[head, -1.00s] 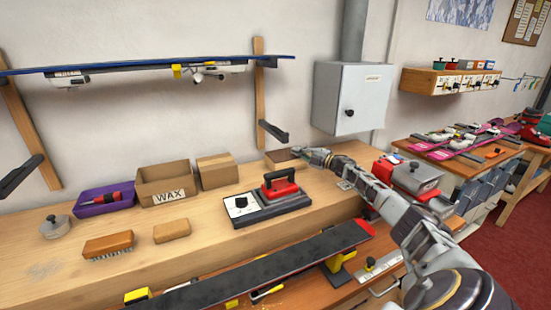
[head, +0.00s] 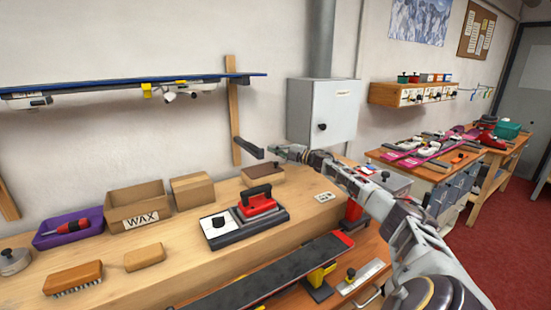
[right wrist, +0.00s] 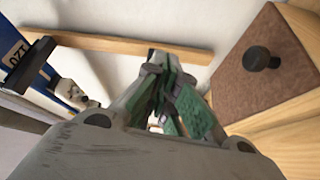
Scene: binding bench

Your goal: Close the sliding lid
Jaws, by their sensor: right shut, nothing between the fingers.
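A small wooden box with a brown lid (head: 264,172) stands at the back of the bench near the wall. In the right wrist view the brown lid (right wrist: 238,72) has a black round knob (right wrist: 261,58) and pale wood shows along its right edge. I cannot tell how far the lid is slid. My right gripper (head: 273,150) is above and behind the box in the head view. In the wrist view its fingers (right wrist: 160,66) are shut, empty, and to the left of the lid, apart from the knob. My left gripper is not in view.
A grey wall cabinet (head: 322,110) hangs to the right. A red waxing iron (head: 258,204) on its base, cardboard boxes (head: 138,206) and a purple tray (head: 69,228) stand on the bench.

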